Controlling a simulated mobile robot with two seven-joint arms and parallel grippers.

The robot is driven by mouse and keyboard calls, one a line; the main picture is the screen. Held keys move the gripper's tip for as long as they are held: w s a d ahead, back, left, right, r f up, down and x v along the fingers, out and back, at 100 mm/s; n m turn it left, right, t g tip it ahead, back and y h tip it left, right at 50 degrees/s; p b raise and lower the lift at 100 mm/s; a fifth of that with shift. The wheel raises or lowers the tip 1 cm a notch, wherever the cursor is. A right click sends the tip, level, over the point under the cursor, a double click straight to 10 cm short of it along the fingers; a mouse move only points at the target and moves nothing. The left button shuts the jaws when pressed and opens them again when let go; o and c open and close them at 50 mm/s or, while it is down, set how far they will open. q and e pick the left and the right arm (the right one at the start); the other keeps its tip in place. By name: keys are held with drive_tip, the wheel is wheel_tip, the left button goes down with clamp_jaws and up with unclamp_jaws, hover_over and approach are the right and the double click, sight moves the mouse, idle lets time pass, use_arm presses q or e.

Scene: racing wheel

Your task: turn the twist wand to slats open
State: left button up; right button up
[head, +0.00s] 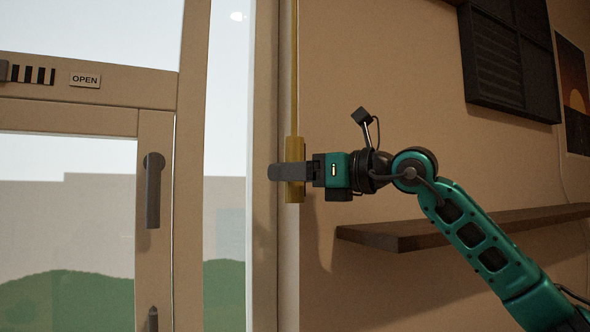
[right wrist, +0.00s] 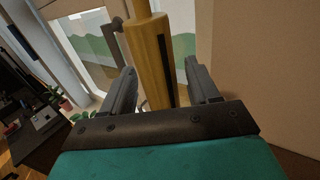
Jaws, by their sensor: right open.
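The twist wand (head: 294,150) is a thin yellow-brown rod that hangs upright beside the window frame and ends in a thicker handle. My right gripper (head: 280,172) is level with this handle, and one finger crosses in front of it in the head view. In the right wrist view the wand's handle (right wrist: 152,62) stands between the two fingers of the right gripper (right wrist: 160,82). The fingers are open, with a gap visible on each side of the handle. A dark slot or stripe runs down the handle. My left gripper is not in view.
A label reading OPEN (head: 85,80) sits on the window's crossbar beside black bars (head: 33,74). A dark handle (head: 152,190) is on the frame. A dark wall panel (head: 505,60) hangs upper right.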

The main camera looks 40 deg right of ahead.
drive_tip(key=c, duration=0.9)
drive_tip(key=shift+c, duration=0.2)
drive_tip(key=shift+y, duration=0.3)
drive_tip(key=shift+n+g+y, duration=0.5)
drive_tip(key=shift+n+y, duration=0.3)
drive_tip(key=shift+y, duration=0.2)
drive_tip(key=n+g+y+p, duration=0.1)
drive_tip(key=n+y, duration=0.1)
drive_tip(key=shift+r+g+y+p, duration=0.1)
drive_tip(key=shift+g+y+p, duration=0.2)
drive_tip(key=shift+y, duration=0.1)
drive_tip(key=shift+n+g+y, duration=0.4)
drive_tip(key=shift+n+y, duration=0.1)
drive_tip(key=o, duration=0.9)
